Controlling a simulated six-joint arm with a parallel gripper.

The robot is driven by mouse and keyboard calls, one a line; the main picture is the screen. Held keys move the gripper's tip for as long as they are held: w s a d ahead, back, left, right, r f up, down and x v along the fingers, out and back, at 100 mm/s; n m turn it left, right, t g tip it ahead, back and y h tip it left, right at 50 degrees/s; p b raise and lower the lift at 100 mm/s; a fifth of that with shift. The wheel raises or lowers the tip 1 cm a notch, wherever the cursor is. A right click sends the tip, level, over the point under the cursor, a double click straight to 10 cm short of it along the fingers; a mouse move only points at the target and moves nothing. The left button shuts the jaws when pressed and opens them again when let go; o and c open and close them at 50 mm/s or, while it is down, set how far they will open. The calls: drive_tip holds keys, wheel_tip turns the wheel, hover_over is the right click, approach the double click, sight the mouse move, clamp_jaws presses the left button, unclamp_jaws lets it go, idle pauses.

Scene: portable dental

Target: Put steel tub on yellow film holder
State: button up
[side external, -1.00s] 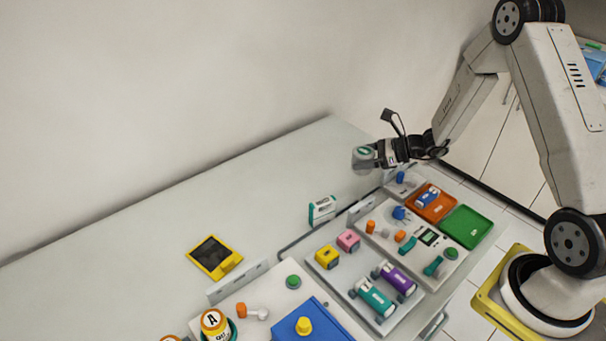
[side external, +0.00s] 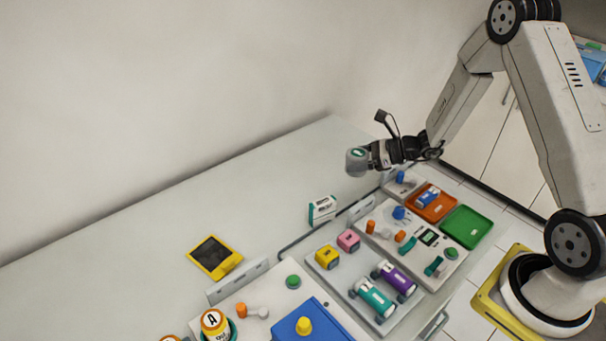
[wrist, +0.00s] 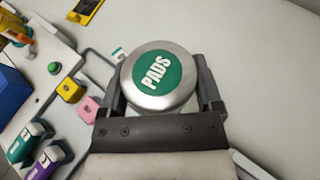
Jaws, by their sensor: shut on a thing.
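The steel tub (wrist: 160,82) is a round metal tub with a green lid label reading PADS. My gripper (wrist: 163,95) is shut on it, one finger on each side, in the wrist view. In the side external view the tub (side external: 357,163) is held in the air above the back right of the table by my gripper (side external: 370,157). The yellow film holder (side external: 215,257), with a dark panel, lies flat on the table at the left, well apart from the tub. Part of it shows at the top of the wrist view (wrist: 86,9).
A small white and teal box (side external: 322,210) stands on the table between the tub and the film holder. Trays with yellow, pink, teal and purple items (side external: 345,305) line the front. An orange-capped bottle (side external: 214,324) stands front left. The table's back is clear.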

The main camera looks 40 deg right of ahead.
drive_tip(key=s+a+n+g+y, duration=0.1)
drive_tip(key=a, duration=1.5)
drive_tip(key=s+a+n+g+y, duration=0.1)
drive_tip(key=s+a+n, duration=0.1)
drive_tip(key=a, duration=1.4)
drive_tip(key=shift+s+r+g, duration=0.25)
drive_tip(key=shift+r+g, duration=0.15)
drive_tip(key=shift+w+a, duration=0.1)
hover_over(215, 257)
drive_tip(key=f, duration=0.8)
drive_tip(key=shift+s+d+f, duration=0.2)
drive_tip(key=shift+s+d, duration=0.1)
drive_tip(key=shift+s, duration=0.1)
drive_tip(key=shift+w+a+f, duration=0.2)
drive_tip(key=shift+w+f, duration=0.25)
drive_tip(key=shift+f, duration=0.05)
